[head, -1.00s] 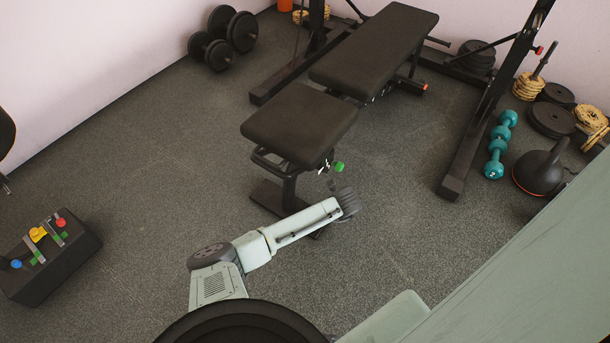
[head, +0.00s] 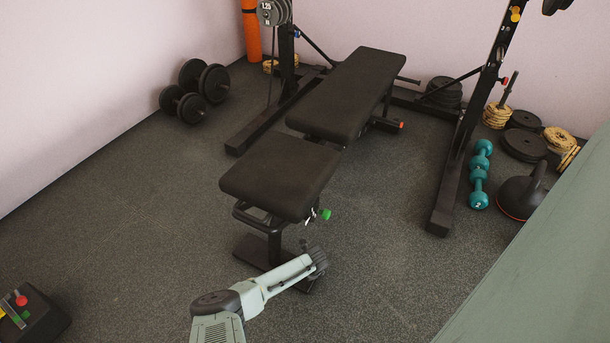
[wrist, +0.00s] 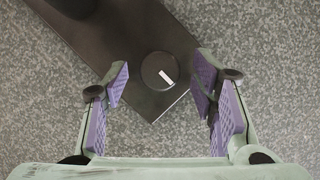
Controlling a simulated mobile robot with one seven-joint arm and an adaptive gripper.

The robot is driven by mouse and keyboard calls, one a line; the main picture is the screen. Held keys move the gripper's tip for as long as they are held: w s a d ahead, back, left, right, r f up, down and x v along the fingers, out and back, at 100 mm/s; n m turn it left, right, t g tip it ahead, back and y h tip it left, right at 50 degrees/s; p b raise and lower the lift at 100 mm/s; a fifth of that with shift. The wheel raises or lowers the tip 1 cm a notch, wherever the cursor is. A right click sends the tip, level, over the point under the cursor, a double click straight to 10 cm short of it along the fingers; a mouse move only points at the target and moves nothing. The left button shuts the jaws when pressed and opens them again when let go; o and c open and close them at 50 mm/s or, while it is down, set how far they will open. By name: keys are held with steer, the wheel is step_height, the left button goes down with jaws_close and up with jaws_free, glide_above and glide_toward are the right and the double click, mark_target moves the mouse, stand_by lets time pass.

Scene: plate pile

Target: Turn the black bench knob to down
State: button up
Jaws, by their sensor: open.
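The black bench knob (wrist: 158,70) is a round black disc with a white mark, seen from above in the wrist view. The mark runs from near its middle toward the lower right of the picture. The knob sits on the end of the bench's black foot (wrist: 120,35). My gripper (wrist: 161,82) is open, with one purple-padded finger to each side of the knob and a gap on both sides. In the head view my gripper (head: 317,262) is at the near end of the bench (head: 281,175), low down. I cannot make out the knob there.
A green-tipped part (head: 326,214) sticks out under the seat, above my gripper. A rack upright (head: 462,160) stands to the right. Teal dumbbells (head: 479,180) and a kettlebell (head: 520,197) lie beyond it.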

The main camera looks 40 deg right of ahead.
steer(key=shift+w+f, duration=0.15)
steer(key=shift+f, duration=0.15)
steer(key=shift+c, duration=0.3)
steer(key=c, duration=1.1)
steer(key=shift+o, duration=0.2)
